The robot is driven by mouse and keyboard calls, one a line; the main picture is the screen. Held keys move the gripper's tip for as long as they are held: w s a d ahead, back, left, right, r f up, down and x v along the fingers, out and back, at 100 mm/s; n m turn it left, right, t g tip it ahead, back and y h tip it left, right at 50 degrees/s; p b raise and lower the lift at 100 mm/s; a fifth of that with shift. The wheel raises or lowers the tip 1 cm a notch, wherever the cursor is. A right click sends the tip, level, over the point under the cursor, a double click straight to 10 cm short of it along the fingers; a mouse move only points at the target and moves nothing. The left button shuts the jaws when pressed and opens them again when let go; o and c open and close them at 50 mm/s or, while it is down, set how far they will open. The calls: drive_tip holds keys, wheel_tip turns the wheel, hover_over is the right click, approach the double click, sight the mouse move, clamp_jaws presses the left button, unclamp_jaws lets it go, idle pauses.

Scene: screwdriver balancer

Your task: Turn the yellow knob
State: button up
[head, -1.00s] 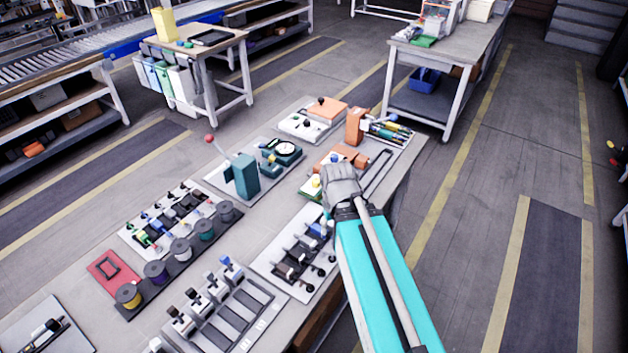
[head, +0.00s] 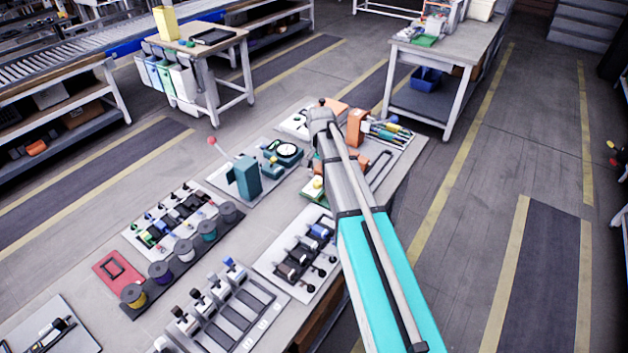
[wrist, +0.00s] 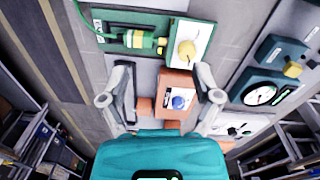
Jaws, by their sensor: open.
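A yellow knob (wrist: 187,52) sits on a pale panel with a green edge in the wrist view, above the gap between my fingers. It also shows small in the head view (head: 317,183), left of my arm. A second yellow knob (wrist: 293,68) is on a teal device at the right of the wrist view. My gripper (wrist: 163,88) is open and empty, its fingers apart on either side of an orange block (wrist: 178,84) in the picture. In the head view my arm reaches over the bench's far part, and the fingers cannot be made out.
A blue knob (wrist: 179,102) is on the orange block's pale face. A green board with a yellow-green cylinder (wrist: 136,39) lies beside the first yellow knob. A dial gauge (wrist: 261,95) is at right. In the head view, a teal lever stand (head: 246,177) rises left of my arm.

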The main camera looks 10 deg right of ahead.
sight(317, 182)
drive_tip(key=w+m, duration=0.2)
drive_tip(key=w, duration=0.6)
drive_tip(key=shift+a+r+m+p, duration=0.15)
drive_tip(key=shift+r+m+p, duration=0.15)
drive_tip(key=shift+r, duration=0.1)
drive_tip(key=f+b, duration=1.3)
drive_tip(key=shift+s+d+f+b, duration=0.2)
drive_tip(key=shift+f+b, duration=0.15)
drive_tip(key=shift+b, duration=0.05)
idle(0.4)
